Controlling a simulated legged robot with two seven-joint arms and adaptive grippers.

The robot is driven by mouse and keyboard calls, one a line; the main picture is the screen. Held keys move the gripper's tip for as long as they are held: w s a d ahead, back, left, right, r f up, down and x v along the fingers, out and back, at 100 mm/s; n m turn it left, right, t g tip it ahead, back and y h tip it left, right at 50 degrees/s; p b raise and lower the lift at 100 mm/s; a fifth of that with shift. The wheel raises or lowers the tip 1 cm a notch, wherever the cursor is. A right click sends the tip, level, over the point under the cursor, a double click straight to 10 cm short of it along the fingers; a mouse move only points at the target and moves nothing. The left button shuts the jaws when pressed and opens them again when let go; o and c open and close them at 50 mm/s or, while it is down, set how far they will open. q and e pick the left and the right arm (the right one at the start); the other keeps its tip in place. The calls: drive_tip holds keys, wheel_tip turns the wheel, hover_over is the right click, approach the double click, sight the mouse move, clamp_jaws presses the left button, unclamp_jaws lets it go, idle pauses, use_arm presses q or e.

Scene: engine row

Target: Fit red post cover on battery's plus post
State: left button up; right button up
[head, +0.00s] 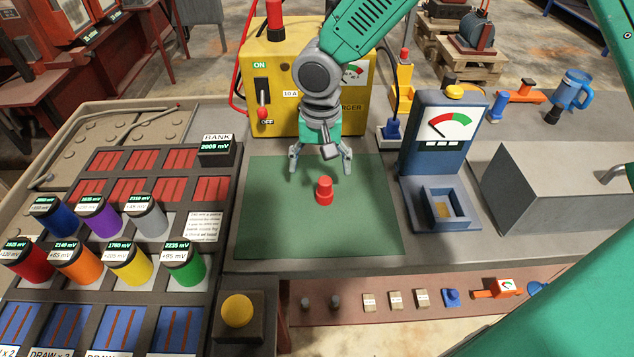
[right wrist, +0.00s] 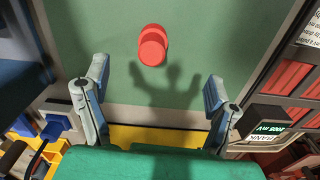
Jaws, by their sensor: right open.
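The red post cover (head: 324,190) stands upright on the green mat (head: 270,220). It is a small red piece with a wider base and a narrower top. My right gripper (head: 320,170) is open and empty just behind and above the cover, fingers apart and pointing down. In the right wrist view the cover (right wrist: 152,45) lies beyond the open fingertips (right wrist: 155,78), apart from them, with the gripper's shadow on the mat beside it. I cannot make out a battery with a plus post in these frames. My left gripper is not in view.
A yellow charger (head: 284,112) stands behind the mat. A blue gauge stand (head: 437,150) and a grey box (head: 540,190) are to the right. A rack with several coloured cylinders (head: 131,260) is at left. A yellow button (head: 237,311) is in front.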

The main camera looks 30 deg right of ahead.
sight(321, 177)
wheel_tip(321, 177, up, 6)
drive_tip(key=shift+r, duration=0.2)
drive_tip(key=shift+d, duration=0.1)
idle(0.4)
